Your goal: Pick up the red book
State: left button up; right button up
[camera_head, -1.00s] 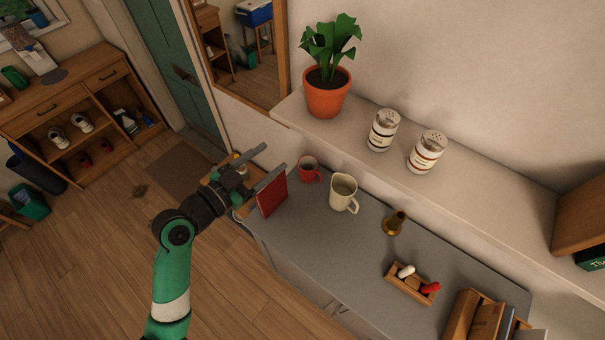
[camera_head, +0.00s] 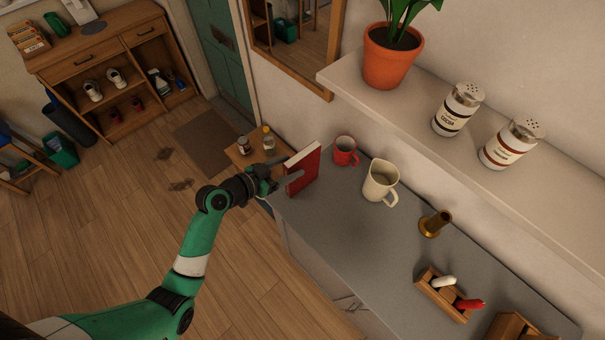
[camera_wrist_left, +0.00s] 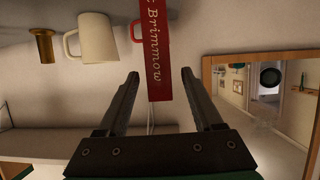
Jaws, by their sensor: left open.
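The red book (camera_head: 304,168) stands upright at the left end of the grey counter (camera_head: 335,232). In the left wrist view, the book's red spine (camera_wrist_left: 156,50) with pale lettering shows just beyond and between the two open fingers (camera_wrist_left: 160,85). I cannot tell whether the fingers touch the book. My right gripper is not in view.
A red mug (camera_head: 345,151), a cream pitcher (camera_head: 380,182), a brass piece (camera_head: 434,223) and a wooden tray (camera_head: 441,298) stand along the counter to the right. A shelf (camera_head: 440,150) with a potted plant (camera_head: 391,58) and two canisters runs above. Open floor lies left.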

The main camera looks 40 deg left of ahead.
aim_at(303, 162)
pick_arm(q)
jog(key=shift+x, duration=2.95)
jog(key=shift+s+f, duration=0.1)
grip_shut()
